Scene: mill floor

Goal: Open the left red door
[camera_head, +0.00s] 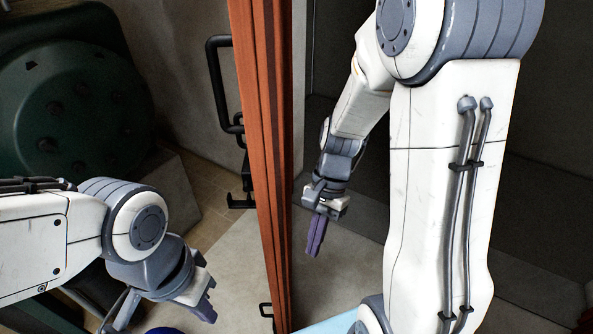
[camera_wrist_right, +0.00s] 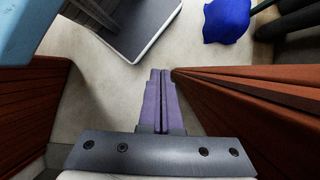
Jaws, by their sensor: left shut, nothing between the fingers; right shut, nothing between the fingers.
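The red door (camera_head: 262,150) stands open and is seen nearly edge-on in the head view. A black handle (camera_head: 213,85) is on its left side. My right gripper (camera_head: 314,236) is to the right of the door, with its purple fingers shut and empty, pointing down. In the right wrist view the shut fingers (camera_wrist_right: 158,100) are between a red panel on the right (camera_wrist_right: 250,95) and another red panel on the left (camera_wrist_right: 30,110), touching neither visibly.
A dark green machine (camera_head: 75,105) stands at the left. A grey wall is behind the door, and a dark recess lies at the right. The right wrist view shows a blue object (camera_wrist_right: 227,20) and a dark flat platform (camera_wrist_right: 138,22) on pale floor.

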